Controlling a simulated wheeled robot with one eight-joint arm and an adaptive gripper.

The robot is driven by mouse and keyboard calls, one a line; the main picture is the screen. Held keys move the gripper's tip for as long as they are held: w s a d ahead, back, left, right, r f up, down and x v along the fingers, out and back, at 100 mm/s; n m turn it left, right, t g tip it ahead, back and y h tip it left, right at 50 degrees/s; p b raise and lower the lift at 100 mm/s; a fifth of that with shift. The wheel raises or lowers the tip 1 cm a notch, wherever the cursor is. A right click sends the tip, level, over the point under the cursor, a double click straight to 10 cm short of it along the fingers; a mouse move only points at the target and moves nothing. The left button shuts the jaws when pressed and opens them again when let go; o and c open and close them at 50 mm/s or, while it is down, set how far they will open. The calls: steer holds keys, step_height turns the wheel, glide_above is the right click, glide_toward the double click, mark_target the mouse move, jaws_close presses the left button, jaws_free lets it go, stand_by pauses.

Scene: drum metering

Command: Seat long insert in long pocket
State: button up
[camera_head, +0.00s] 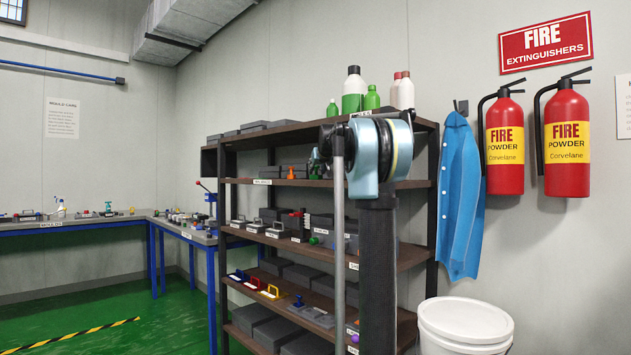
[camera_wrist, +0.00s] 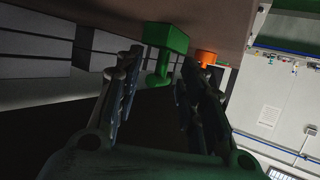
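In the wrist view, my gripper (camera_wrist: 162,72) is open, with one finger on each side of a green piece (camera_wrist: 166,38). The piece has a block-like body and a narrower bent part between the fingers. A dark gap shows on both sides of it, so I see no grip. An orange piece (camera_wrist: 207,57) is just beyond the right finger; it also shows on the upper shelf in the head view (camera_head: 291,173). I cannot tell whether the green piece is the long insert. The long pocket cannot be made out. In the head view my own arm hides much of the shelf.
A dark shelf rack (camera_head: 431,127) holds grey boxes, bottles and coloured handled pieces. Workbenches (camera_head: 75,224) with small items stand at the left. A white bucket (camera_head: 466,318) is at the lower right, below a blue coat (camera_head: 460,195).

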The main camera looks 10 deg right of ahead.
steer(key=shift+w+f, duration=0.1)
steer(key=shift+w, duration=0.1)
jaws_close()
steer(key=shift+r, duration=0.6)
steer(key=shift+s+r, duration=0.2)
steer(key=shift+r, duration=0.4)
steer(key=shift+s+r, duration=0.2)
steer(key=shift+r, duration=0.4)
steer(key=s+d, duration=0.1)
steer(key=s, duration=1.6)
steer(key=shift+s, duration=0.15)
